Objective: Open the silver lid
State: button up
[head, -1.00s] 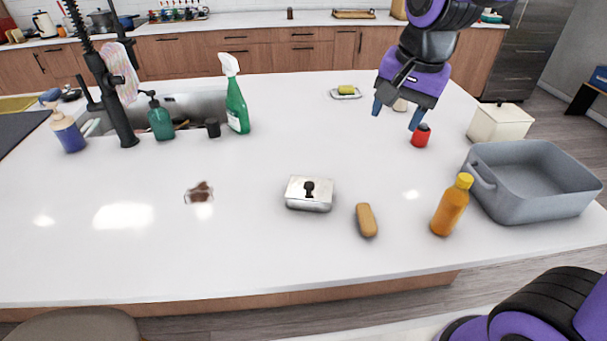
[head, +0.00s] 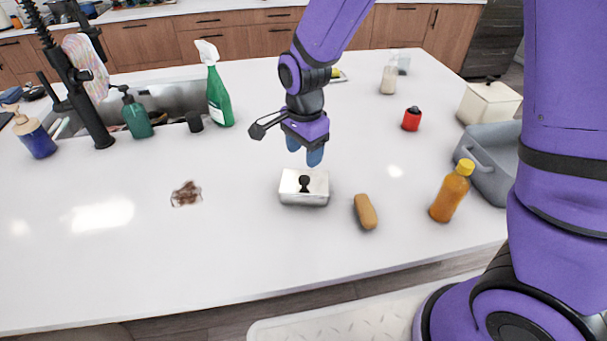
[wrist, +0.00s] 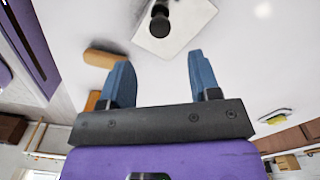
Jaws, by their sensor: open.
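The silver lid (head: 312,181) with a dark knob sits on a small silver box (head: 304,199) on the white counter, and it looks closed. My gripper (head: 305,155) is above and just behind the box in the head view, fingers pointing down, open and empty. In the wrist view the lid (wrist: 185,27) and its black knob (wrist: 160,22) lie beyond the two blue fingertips of my gripper (wrist: 157,75), apart from them. The knob lines up with the gap between the fingers.
A brown sponge-like block (head: 365,211) lies right of the box, with an orange bottle (head: 450,193) and grey basin (head: 490,165) farther right. A red container (head: 411,119) stands behind. The counter in front of the box is clear.

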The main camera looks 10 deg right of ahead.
aim_at(304, 178)
notch_tip(304, 178, down, 8)
dwell(0.4)
jog(key=shift+c, duration=0.3)
grip_shut()
